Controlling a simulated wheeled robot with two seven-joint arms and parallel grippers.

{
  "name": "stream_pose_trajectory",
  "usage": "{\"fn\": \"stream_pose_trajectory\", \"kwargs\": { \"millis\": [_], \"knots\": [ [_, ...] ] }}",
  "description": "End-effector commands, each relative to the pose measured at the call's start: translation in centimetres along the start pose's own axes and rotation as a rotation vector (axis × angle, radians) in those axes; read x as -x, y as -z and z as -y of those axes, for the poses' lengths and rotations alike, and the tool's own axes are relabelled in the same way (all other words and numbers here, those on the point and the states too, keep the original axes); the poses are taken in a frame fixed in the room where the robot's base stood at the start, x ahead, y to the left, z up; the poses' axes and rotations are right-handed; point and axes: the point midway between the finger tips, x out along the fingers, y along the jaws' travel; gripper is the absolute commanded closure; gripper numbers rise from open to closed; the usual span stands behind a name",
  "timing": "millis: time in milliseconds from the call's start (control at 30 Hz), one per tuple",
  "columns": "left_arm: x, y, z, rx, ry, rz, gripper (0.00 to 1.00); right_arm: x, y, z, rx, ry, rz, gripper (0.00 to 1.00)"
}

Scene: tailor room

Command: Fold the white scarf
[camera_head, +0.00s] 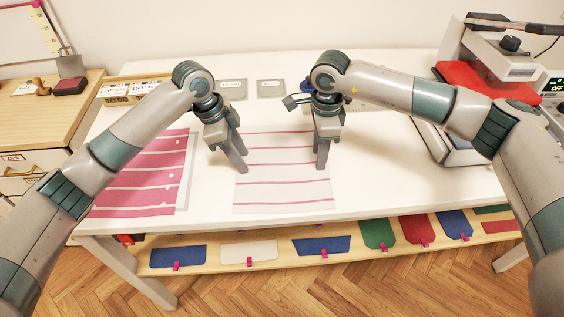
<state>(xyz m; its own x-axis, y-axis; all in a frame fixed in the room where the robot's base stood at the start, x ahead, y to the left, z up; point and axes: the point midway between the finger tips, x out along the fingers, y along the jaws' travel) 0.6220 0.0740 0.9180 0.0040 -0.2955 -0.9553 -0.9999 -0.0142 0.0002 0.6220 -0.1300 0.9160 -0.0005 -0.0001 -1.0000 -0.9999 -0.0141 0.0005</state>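The white scarf (284,190) has pink stripes and lies flat and spread out on the white table (400,195), near the middle of its front part. My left gripper (242,169) points down at the scarf's left edge. My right gripper (321,167) points down at the scarf's right side. The fingers of both look close together, but I cannot tell whether cloth is between them or whether they touch the scarf. The scarf's far edge is partly hidden behind the grippers.
A pink striped cloth (150,180) lies left of the scarf. Two grey plates (271,88) lie behind. A wooden box (118,96) stands back left. The table in front of the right arm is clear.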

Motion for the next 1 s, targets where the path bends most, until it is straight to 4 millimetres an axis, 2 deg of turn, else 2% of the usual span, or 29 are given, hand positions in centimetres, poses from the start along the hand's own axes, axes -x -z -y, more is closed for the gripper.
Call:
{"fn": "stream_pose_trajectory", "kwargs": {
  "millis": [233, 533, 1000],
  "knots": [
    [-0.09, -0.04, -0.02, 0.0, -0.001, 0.0, 0.65, -0.18, -0.01, -0.01, 0.0, 0.0, 0.0, 0.65],
    [-0.11, -0.05, -0.03, 0.0, -0.001, 0.001, 1.0, -0.22, 0.0, -0.03, 0.0, -0.001, 0.0, 1.0],
    [-0.01, -0.02, -0.02, 0.0, -0.001, 0.001, 1.0, -0.15, 0.01, -0.06, 0.0, -0.002, -0.001, 1.0]
  ]
}}
